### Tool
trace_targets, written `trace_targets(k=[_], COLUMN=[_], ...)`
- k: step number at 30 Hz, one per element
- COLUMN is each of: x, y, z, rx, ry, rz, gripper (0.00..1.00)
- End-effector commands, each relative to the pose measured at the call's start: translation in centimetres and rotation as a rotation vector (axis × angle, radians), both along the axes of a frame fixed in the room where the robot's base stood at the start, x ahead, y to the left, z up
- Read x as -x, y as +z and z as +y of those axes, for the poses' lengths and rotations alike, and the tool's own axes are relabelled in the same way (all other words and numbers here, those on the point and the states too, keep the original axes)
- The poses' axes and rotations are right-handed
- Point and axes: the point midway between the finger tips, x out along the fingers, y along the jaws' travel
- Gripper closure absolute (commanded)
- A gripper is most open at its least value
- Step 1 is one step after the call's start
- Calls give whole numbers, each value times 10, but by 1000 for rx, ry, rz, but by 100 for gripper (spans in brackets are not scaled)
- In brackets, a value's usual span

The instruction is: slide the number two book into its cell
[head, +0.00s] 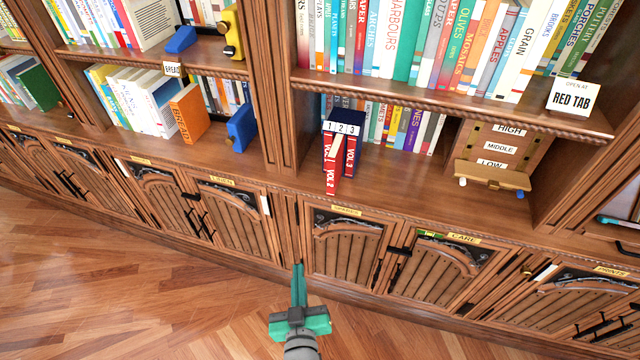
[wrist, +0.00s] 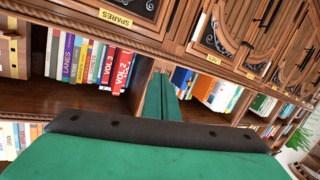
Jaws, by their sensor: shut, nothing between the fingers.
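The number two book (head: 331,180), red with "VOL 2" on its spine, juts out toward me from a dark blue holder (head: 344,117) marked 1, 2, 3. Its rear end is between the number one book (head: 326,143) and the number three book (head: 350,155), which sit farther back. In the wrist view the number two book (wrist: 122,72) and number three book (wrist: 107,68) appear tilted. My teal gripper (head: 299,268) is shut and empty, in front of the cabinet doors, below and left of the book and apart from it. Its fingers (wrist: 160,82) also show in the wrist view.
The shelf board (head: 400,185) is bare around the holder's front. A wooden box marked HIGH, MIDDLE, LOW (head: 497,150) stands to the right. A thick upright (head: 280,100) divides the bays at left. An orange book (head: 190,113) and a blue bookend (head: 241,128) stand beyond it.

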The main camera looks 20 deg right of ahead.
Motion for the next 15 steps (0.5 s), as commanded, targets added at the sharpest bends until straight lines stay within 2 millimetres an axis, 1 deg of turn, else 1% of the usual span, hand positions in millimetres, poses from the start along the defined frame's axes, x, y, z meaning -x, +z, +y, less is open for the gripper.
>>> trace_targets(k=[1, 5, 6, 8, 9, 12, 15], x=[-19, -58, -69, -85, -95, -115, -128], y=[12, 40, 50, 65, 77, 102, 126], z=[-7, -29, -36, -46, -53, -69, -83], rx=[7, 19, 22, 21, 22, 15, 7], ry=[-26, -104, -130, -169, -195, -259, -314], rz=[-19, -48, -58, -73, -84, -111, -134], gripper=[100, 100, 100, 100, 100, 100, 100])
